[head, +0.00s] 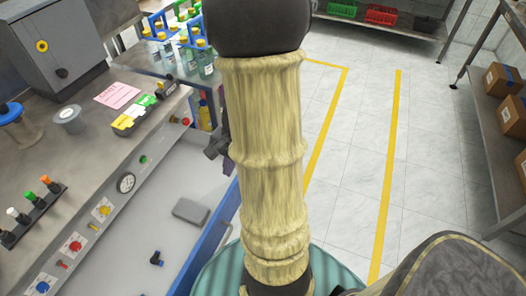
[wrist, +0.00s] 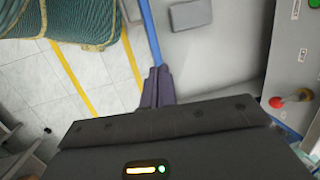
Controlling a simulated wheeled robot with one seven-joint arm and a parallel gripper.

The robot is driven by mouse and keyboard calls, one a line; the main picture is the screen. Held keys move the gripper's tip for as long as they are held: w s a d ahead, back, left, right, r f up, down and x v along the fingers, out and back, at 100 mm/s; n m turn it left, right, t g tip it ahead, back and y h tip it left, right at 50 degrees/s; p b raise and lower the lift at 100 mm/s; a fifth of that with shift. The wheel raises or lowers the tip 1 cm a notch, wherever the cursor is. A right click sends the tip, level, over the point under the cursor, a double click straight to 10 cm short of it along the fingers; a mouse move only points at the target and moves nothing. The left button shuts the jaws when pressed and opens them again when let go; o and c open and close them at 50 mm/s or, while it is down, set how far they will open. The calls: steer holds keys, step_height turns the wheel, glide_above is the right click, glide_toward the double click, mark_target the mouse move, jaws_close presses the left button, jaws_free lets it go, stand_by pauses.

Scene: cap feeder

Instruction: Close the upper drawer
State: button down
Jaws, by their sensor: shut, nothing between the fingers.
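The open drawer, with a grey inside and a blue front rim (head: 205,245), sticks out below the workbench panel. It is the only drawer I can make out. In the head view my arm hides most of the gripper and part of the drawer.
The workbench panel (head: 92,232) carries knobs and a gauge (head: 126,183). Blue racks of capped bottles (head: 178,45) stand behind. Shelves with boxes (head: 503,78) stand at the right. Tiled floor with yellow lines (head: 390,170) lies clear between.

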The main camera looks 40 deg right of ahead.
steer(key=s+d+f+m+t, duration=0.1)
steer(key=s+d+m+t, duration=0.1)
steer(key=d+m, duration=0.4)
steer(key=s+d+f+m+t, duration=0.2)
steer(key=d+m, duration=0.4)
steer(key=d, duration=0.2)
steer(key=s+d+f+m+t+b, duration=0.1)
steer(key=d+m+t, duration=0.2)
steer(key=d+m, duration=0.3)
steer(key=shift+s+d+f+y, duration=0.3)
steer(key=shift+s+d, duration=0.1)
steer(key=shift+d, duration=0.35)
steer(key=shift+a, duration=0.1)
steer(key=w+r+b+x, duration=0.2)
steer(key=x, duration=1)
steer(key=shift+w+a+f, duration=0.15)
steer(key=shift+w+a, duration=0.1)
steer(key=shift+a, duration=0.25)
steer(key=shift+w, duration=0.1)
